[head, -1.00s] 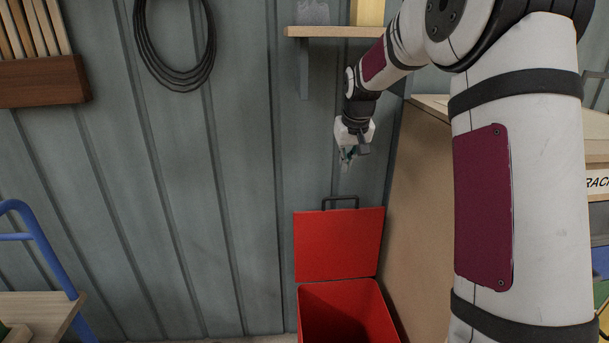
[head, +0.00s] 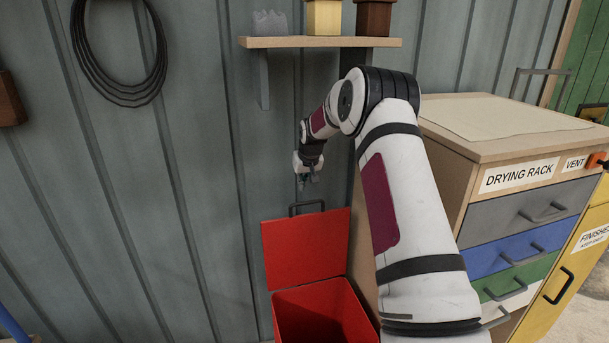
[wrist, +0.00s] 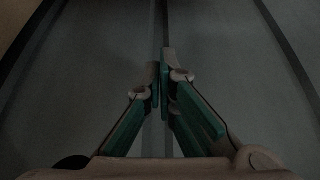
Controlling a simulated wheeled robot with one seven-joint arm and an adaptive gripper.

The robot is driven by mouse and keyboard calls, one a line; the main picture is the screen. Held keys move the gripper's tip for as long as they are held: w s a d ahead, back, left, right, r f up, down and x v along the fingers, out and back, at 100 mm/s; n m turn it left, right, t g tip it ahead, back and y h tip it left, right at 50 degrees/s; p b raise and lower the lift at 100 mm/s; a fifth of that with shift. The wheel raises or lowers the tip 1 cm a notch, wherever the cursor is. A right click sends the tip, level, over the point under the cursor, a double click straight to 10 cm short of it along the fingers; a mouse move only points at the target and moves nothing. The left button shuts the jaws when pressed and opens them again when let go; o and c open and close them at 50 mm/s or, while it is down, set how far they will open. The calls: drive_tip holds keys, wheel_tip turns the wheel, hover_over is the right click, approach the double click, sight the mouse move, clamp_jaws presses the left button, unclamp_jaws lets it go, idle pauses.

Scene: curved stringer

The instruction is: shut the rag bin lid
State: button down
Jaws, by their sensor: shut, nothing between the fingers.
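The red rag bin (head: 320,312) stands on the floor against the grey wall in the head view, its mouth open. Its red lid (head: 305,248) is raised, standing up along the wall side, with a dark handle (head: 307,207) on its top edge. My gripper (head: 309,181) is just above the lid's handle, apart from it as far as I can tell. In the wrist view my gripper's fingers (wrist: 163,75) are together with nothing between them. The lid and bin do not show in the wrist view. My arm hides part of the bin's right side surroundings.
A drying rack cabinet (head: 520,176) with drawers stands to the right, close to the bin. A coiled cable (head: 120,60) hangs on the wall at the left.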

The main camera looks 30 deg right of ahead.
drive_tip(key=shift+s+a+f+p, duration=0.2)
drive_tip(key=shift+s+f, duration=0.1)
drive_tip(key=shift+s, duration=0.25)
drive_tip(key=shift+s+a+f+p, duration=0.1)
drive_tip(key=shift+s+f+p, duration=0.15)
drive_tip(key=shift+s, duration=0.3)
drive_tip(key=shift+s+a+f+p, duration=0.15)
drive_tip(key=shift+s+f, duration=0.15)
drive_tip(key=shift+s, duration=0.25)
